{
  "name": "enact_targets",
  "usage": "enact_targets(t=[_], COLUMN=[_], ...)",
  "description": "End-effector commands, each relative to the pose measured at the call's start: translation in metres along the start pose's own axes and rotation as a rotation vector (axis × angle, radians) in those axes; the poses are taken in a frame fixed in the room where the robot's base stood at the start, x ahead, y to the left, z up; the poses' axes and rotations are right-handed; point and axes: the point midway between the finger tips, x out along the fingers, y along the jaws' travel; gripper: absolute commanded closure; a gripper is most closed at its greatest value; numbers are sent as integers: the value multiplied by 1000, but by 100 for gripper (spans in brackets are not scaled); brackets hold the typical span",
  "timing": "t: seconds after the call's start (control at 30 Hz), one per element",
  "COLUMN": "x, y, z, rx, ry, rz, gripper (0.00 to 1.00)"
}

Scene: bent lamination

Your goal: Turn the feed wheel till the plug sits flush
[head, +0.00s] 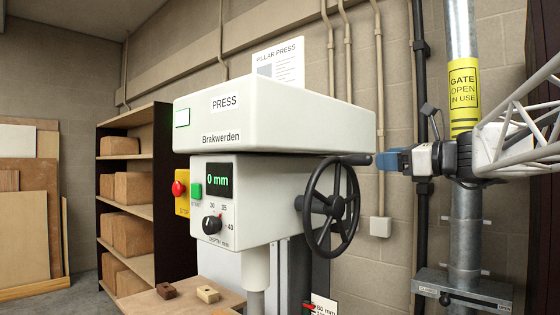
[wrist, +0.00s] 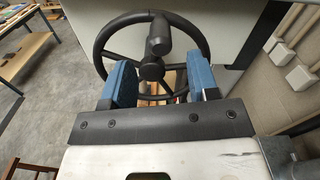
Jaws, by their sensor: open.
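The black spoked feed wheel (head: 337,206) is on the right side of the white press (head: 270,125). Its handle (head: 354,160) is at the top of the rim, pointing right. My gripper (head: 388,161) is open just right of the handle, its blue fingers apart. In the wrist view the wheel (wrist: 151,68) lies ahead of my open gripper (wrist: 160,84), and the handle (wrist: 158,38) shows above the gap between the fingers. The display (head: 218,180) reads 0 mm. A dark block (head: 166,290) and a pale block (head: 208,294) lie on the bench; I cannot tell whether either has the plug.
A depth dial (head: 212,224), green button (head: 196,190) and red stop button (head: 179,188) are on the press front. Shelving (head: 128,200) is at the left.

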Motion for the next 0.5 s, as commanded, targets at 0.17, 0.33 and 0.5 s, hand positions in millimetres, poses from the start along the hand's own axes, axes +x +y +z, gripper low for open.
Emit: enact_targets(t=[0.17, 0.33, 0.5], x=[0, 0, 4], y=[0, 0, 0], z=[0, 0, -1], rx=[1, 0, 0], ry=[-1, 0, 1], rz=[0, 1, 1], gripper=[45, 45, 45])
